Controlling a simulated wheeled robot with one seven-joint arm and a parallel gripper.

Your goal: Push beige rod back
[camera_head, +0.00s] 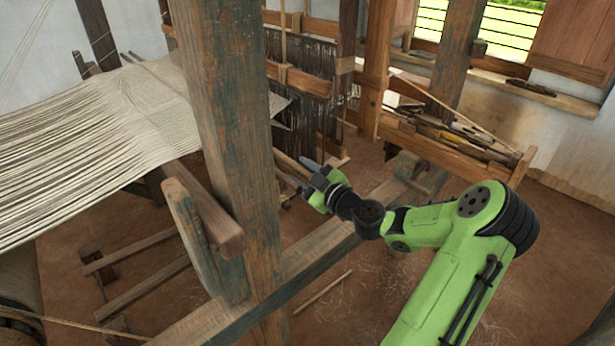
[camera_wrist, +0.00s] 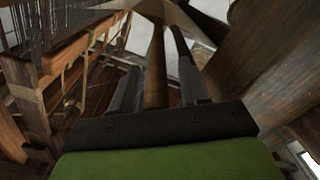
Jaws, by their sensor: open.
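My gripper (camera_head: 308,165) is just right of the big upright post in the head view, pointing left toward the loom. A beige rod (camera_head: 288,163) comes out from behind the post and ends close to the fingertips; the post hides its other end. In the wrist view my gripper (camera_wrist: 155,65) is open, one dark finger on each side. A brown-beige rod (camera_wrist: 155,75) runs lengthwise between the fingers, with gaps beside it. It is probably the same rod; whether a finger touches it I cannot tell.
The thick wooden post (camera_head: 233,130) stands close left of my gripper. White warp threads (camera_head: 100,130) stretch at left. A wooden trough (camera_head: 450,145) with loose sticks is at right. A thin stick (camera_head: 322,292) lies on the floor.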

